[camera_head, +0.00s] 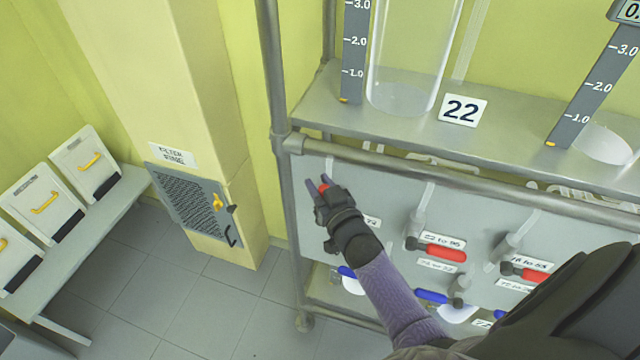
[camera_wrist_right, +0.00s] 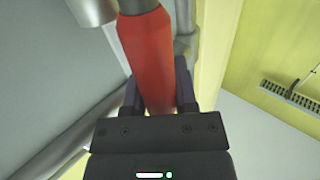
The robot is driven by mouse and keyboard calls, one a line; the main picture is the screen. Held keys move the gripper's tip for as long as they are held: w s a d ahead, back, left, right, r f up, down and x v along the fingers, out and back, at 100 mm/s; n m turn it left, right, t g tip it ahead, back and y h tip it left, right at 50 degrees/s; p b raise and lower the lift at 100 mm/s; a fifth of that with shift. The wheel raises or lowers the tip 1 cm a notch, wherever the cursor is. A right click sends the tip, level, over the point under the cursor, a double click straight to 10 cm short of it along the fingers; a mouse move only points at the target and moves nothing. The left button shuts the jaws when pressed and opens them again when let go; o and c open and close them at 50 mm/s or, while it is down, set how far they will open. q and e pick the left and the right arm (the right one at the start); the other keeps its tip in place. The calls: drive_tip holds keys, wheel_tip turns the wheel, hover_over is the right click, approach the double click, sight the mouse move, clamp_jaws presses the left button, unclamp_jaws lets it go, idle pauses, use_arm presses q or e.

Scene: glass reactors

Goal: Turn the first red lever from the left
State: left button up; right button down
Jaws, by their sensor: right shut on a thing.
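The first red lever from the left (camera_head: 324,187) is mostly hidden behind my right gripper (camera_head: 316,190) in the head view; only a small red bit shows between the fingers. In the right wrist view the red handle (camera_wrist_right: 147,55) with its dark collar lies between the two fingers of the right gripper (camera_wrist_right: 158,92), which is shut on it. Two more red levers show further right on the grey panel, the middle one (camera_head: 446,253) and the right one (camera_head: 535,275), both lying roughly sideways. My left gripper is not in view.
Blue levers (camera_head: 431,296) sit lower on the rack. A metal shelf (camera_head: 400,122) with a glass vessel (camera_head: 405,60) and a "22" sign (camera_head: 462,110) is above. A pillar with a filter grille (camera_head: 188,205) and white boxes (camera_head: 85,160) stand left. Floor between them is clear.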

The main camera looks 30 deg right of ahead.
drive_tip(key=shift+s, duration=0.1)
drive_tip(key=shift+s+d+f+m+t+b, duration=0.2)
drive_tip(key=shift+s+d+m+t+b, duration=0.25)
drive_tip(key=shift+b, duration=0.55)
drive_tip(key=s+d+f+m+h+b, duration=0.2)
drive_tip(key=s+f+m+h+b, duration=0.1)
drive_tip(key=m+h+b, duration=0.6)
drive_tip(key=s+d+f+m+h+b, duration=0.3)
drive_tip(key=m+h+b, duration=0.6)
drive_tip(key=m, duration=0.7)
drive_tip(key=shift+s+d+f+h+b, duration=0.35)
drive_tip(key=shift+f+b, duration=0.6)
drive_tip(key=shift+b, duration=0.75)
drive_tip(key=shift+g, duration=0.25)
